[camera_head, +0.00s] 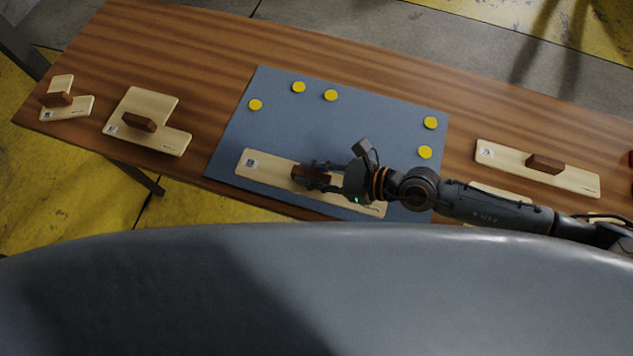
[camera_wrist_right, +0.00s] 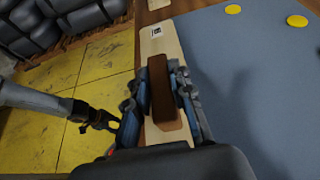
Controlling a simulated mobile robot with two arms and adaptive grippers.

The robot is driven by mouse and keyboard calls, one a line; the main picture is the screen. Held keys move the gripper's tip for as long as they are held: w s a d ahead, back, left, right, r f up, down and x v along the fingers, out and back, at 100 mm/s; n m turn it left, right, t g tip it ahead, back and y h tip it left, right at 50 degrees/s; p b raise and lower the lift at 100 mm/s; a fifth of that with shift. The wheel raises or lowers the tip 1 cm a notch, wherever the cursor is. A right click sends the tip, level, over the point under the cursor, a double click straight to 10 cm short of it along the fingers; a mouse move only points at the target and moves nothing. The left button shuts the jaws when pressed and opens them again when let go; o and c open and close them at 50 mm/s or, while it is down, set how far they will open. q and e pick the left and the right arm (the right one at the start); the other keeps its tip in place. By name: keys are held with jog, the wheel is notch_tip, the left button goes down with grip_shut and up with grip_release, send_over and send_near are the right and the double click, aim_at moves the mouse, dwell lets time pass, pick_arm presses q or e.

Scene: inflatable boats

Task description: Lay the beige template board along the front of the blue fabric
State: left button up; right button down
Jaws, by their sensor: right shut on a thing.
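The beige template board (camera_head: 262,167), long and narrow with a brown handle (camera_wrist_right: 161,91), is over the front strip of the blue fabric (camera_head: 350,115), roughly parallel to its front edge. My right gripper (camera_head: 312,176) is shut on the handle, with a finger on each side. The arm covers part of the board's right half. In the right wrist view the board (camera_wrist_right: 159,46) runs along the fabric's edge. I cannot tell whether it touches the fabric. My left gripper (camera_wrist_right: 105,120) shows small at the left of the wrist view, apart from the board; its opening is unclear.
Several yellow discs (camera_head: 299,87) lie on the fabric's back and right parts. Other beige templates with brown handles stand on the wooden table (camera_head: 200,50): two at the left (camera_head: 150,105) and a long one at the right (camera_head: 505,157). A large grey curved surface (camera_head: 300,290) fills the foreground.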

jog(key=f+b, duration=0.1)
jog(key=d+f+b, duration=0.1)
jog(key=f+b, duration=0.1)
jog(key=shift+f, duration=0.25)
jog(key=shift+f+b, duration=0.3)
jog(key=shift+f, duration=0.05)
jog(key=shift+r, duration=0.1)
jog(key=shift+f, duration=0.2)
jog(key=c, duration=1.2)
grip_release()
jog(key=shift+o, duration=0.2)
